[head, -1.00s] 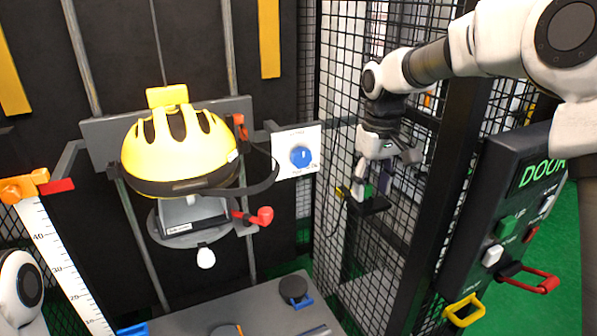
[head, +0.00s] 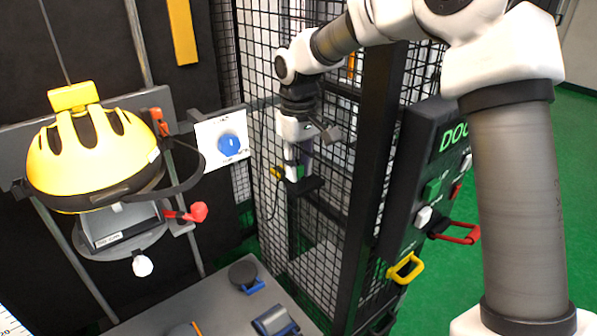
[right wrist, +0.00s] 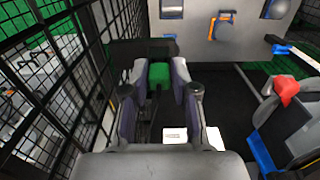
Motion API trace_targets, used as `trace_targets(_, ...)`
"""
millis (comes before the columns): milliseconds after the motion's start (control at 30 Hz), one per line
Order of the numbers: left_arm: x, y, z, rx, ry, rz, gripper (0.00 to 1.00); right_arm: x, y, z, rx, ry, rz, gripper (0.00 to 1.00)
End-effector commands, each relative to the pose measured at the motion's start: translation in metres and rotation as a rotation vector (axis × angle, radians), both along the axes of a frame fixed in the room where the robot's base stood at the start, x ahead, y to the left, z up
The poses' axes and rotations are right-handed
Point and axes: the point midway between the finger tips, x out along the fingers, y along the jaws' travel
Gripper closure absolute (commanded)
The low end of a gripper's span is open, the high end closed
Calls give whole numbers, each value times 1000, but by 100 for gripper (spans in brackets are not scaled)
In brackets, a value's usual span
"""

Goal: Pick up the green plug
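The green plug (right wrist: 159,76) shows in the right wrist view between the two fingertips of my right gripper (right wrist: 160,80), and it fills the gap between them. In the head view the plug (head: 300,172) is a small green patch, partly hidden by the fingers. My right gripper (head: 298,160) points down at a small black holder (head: 306,187) by the mesh wall and looks shut on the plug. The plug's lower part is hidden. My left gripper is not in view.
Black mesh fencing (head: 325,215) stands right beside the right gripper. A panel with a blue knob (head: 229,144) and a yellow helmet (head: 95,155) are to the left. A DOOR control box (head: 420,170) is to the right. A grey table (head: 215,305) lies below.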

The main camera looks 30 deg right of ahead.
Motion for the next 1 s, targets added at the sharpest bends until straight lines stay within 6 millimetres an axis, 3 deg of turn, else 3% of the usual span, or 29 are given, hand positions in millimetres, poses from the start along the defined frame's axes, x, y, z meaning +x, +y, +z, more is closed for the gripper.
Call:
trace_targets(467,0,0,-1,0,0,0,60,0,0,2,0,-1,0,98)
trace_targets(767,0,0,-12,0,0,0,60,1,0,36,-2,-5,-1,98)
trace_targets(1000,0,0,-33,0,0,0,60,-51,24,37,-2,-2,1,98)
